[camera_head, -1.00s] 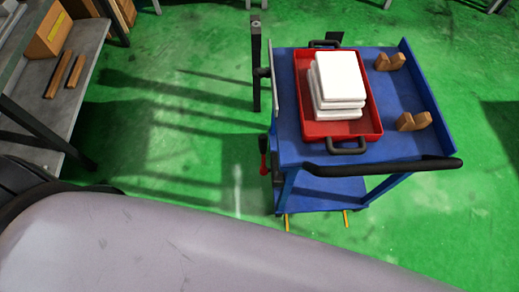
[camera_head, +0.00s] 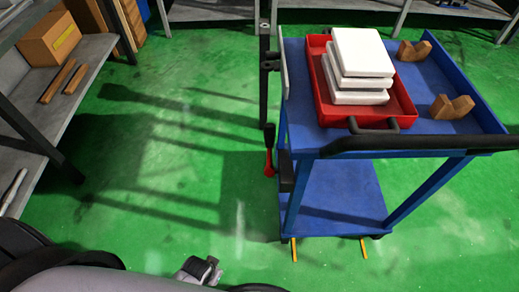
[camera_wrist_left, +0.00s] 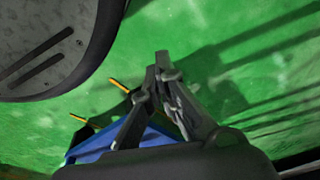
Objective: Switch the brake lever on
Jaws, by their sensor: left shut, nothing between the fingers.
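The brake lever (camera_head: 269,150) is red with a black grip. It stands upright at the left side of the blue cart (camera_head: 330,200) in the head view. My left gripper (camera_wrist_left: 161,62) shows in the wrist view, its fingers drawn together and empty above the green floor. Part of the cart (camera_wrist_left: 135,143) and its yellow pedals (camera_wrist_left: 119,85) lie below and beside the fingers in that view. The lever cannot be made out there. My right gripper is not in view.
On the cart sit a red tray (camera_head: 408,103) with stacked white blocks (camera_head: 361,52) and two brown brackets (camera_head: 452,108). A dark post (camera_head: 263,90) stands beside the cart. A shelf (camera_head: 50,115) with a box is at left. The floor between is open.

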